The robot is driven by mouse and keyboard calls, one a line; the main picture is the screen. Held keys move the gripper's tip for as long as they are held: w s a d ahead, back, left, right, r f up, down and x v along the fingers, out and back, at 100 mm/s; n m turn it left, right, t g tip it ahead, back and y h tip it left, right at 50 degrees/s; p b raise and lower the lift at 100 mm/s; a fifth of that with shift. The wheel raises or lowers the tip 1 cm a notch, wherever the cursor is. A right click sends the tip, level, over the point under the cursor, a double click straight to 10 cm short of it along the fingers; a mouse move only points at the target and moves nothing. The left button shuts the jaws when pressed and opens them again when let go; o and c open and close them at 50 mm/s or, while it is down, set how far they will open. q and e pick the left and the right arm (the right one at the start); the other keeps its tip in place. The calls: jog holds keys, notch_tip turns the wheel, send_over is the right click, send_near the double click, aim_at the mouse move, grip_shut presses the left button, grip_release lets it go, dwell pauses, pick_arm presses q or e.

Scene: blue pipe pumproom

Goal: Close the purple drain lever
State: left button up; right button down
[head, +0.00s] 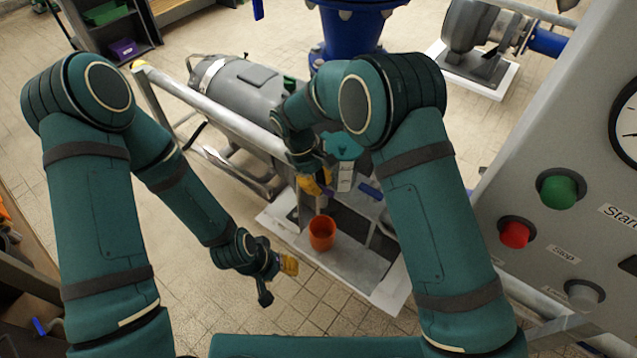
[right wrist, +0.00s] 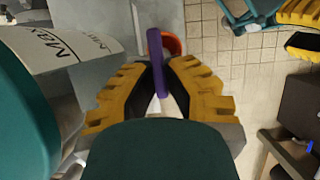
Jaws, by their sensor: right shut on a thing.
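The purple drain lever (right wrist: 157,62) stands out in the right wrist view as a narrow upright bar between my right fingers. My right gripper (right wrist: 160,88) is shut on it, with a yellow ribbed finger on each side. In the head view my right gripper (head: 316,184) is beside the pump, above the orange cup (head: 322,233), and largely hides the lever. My left gripper (head: 283,270) hangs empty over the floor to the left of the pump's base. Its two yellow fingers stand apart in the right wrist view (right wrist: 295,28).
A grey motor (head: 235,92) and a blue pipe (head: 345,35) stand behind my right gripper. A metal rail (head: 210,105) runs beside the motor. A control panel (head: 575,150) with green and red buttons is at the right.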

jog(key=c, duration=1)
grip_release()
jog(key=shift+f, duration=0.1)
